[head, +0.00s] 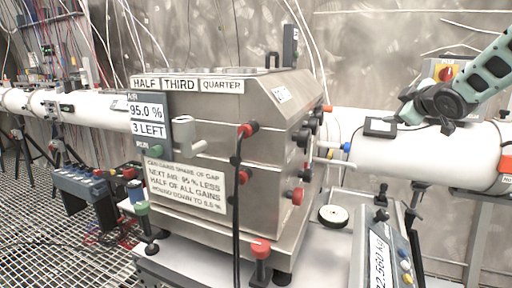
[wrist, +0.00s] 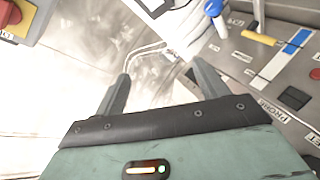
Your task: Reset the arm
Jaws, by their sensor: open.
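My gripper (wrist: 163,88) shows in the wrist view with its two dark fingers spread apart and nothing between them. Beyond the fingers is a pale, scuffed metal surface. A panel with labels lies to the right of the fingers. In the head view, my arm (head: 490,72), green-grey with dark joints, comes in from the upper right edge, in front of the white pipe. I cannot clearly make out the gripper's fingers in the head view.
A steel cabinet (head: 225,113) with labels, knobs and a display (head: 147,115) stands mid-view. A white pipe (head: 425,158) runs behind at right. A white round disc (head: 333,215) lies beside the cabinet. A yellow box with a red knob (head: 446,73) is near my arm. Cables hang at left.

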